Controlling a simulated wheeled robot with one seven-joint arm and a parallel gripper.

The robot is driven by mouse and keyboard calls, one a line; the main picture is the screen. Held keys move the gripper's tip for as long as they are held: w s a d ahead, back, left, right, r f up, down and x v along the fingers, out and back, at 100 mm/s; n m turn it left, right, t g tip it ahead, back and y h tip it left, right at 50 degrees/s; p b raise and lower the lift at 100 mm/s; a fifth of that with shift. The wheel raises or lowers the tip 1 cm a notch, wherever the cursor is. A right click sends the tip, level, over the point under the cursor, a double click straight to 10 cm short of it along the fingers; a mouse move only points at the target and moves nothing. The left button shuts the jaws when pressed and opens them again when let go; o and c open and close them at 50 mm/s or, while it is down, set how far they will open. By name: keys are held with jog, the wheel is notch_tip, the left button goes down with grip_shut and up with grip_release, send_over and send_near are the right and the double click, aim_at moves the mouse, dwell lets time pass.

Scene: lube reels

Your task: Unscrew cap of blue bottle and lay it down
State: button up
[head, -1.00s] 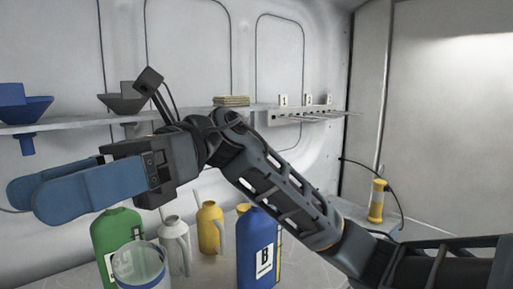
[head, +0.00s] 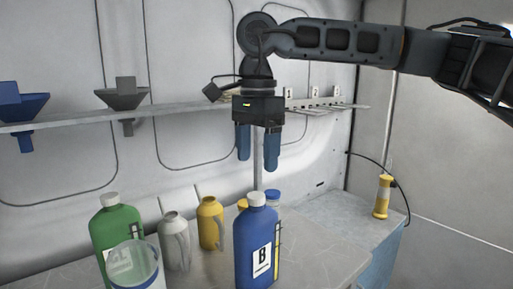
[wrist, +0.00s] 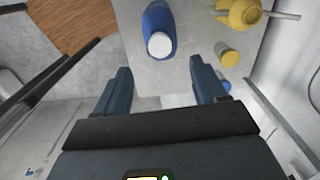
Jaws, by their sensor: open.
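The blue bottle (head: 256,243) with a "B" label stands upright on the bench, its white cap (head: 256,198) on its neck. My gripper (head: 257,165) points straight down with its two blue fingers apart and empty. In the head view it shows above the bottle cap, with a clear gap between. In the wrist view, the blue bottle (wrist: 157,20) and its white cap (wrist: 160,45) lie beyond the open fingers (wrist: 162,80), near the top middle, not between them.
A green bottle (head: 116,229), clear jug (head: 135,268), grey can (head: 174,243) and yellow can (head: 210,222) stand left of the blue bottle. A small blue-capped container (head: 273,197) is behind it. The shelf (head: 70,123) holds funnels.

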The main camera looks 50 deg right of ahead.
aim_at(257, 193)
jog(key=shift+s+d+f, duration=0.1)
jog(key=shift+d, duration=0.2)
jog(key=shift+f+p, duration=0.7)
jog(key=shift+f, duration=3.05)
jog(key=shift+c, duration=0.4)
jog(key=c, duration=1)
jog(key=shift+f+n+b, duration=0.1)
jog(key=shift+n+b, duration=0.2)
jog(key=shift+b, duration=0.05)
jog(key=shift+c, duration=0.2)
jog(key=shift+n+b, duration=0.6)
jog(key=shift+n, duration=1.7)
jog(key=shift+w+b, duration=0.2)
jog(key=shift+b, duration=0.15)
